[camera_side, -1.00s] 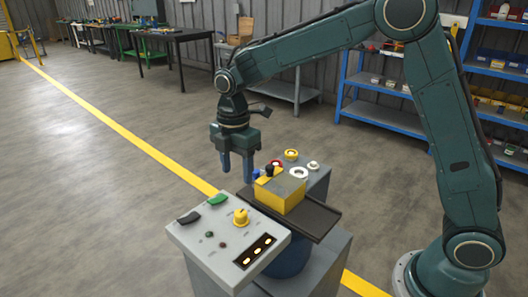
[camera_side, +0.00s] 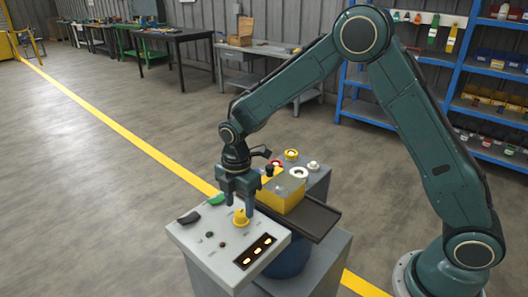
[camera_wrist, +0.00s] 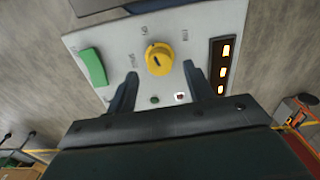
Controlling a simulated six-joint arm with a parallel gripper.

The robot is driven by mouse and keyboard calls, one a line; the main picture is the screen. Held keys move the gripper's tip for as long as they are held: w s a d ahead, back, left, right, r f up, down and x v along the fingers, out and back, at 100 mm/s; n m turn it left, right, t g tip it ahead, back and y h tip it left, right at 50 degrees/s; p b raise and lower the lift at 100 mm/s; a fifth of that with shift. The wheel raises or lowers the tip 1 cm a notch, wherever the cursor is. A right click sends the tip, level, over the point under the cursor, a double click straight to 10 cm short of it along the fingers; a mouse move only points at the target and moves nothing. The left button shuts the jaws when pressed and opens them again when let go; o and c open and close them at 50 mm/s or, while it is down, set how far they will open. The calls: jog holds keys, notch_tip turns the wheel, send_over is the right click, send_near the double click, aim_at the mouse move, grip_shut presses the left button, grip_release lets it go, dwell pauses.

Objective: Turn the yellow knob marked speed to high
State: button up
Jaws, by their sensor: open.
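The yellow knob (camera_side: 240,217) sits on the top face of a grey control panel (camera_side: 205,262). In the wrist view the knob (camera_wrist: 158,59) shows a dark pointer line, with small labels around it too blurred to read. My gripper (camera_side: 241,207) points down just above and beside the knob in the side view. In the wrist view my gripper (camera_wrist: 160,80) has its two fingers apart, with the knob beyond and between the fingertips. The fingers do not visibly touch the knob.
A yellow box (camera_side: 283,194) on a dark tray (camera_side: 318,218) and a stand with rings are close behind. Open floor lies left.

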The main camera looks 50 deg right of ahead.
aim_at(241, 217)
jog(key=shift+f, duration=1.5)
jog(key=shift+c, duration=0.2)
jog(key=c, duration=0.9)
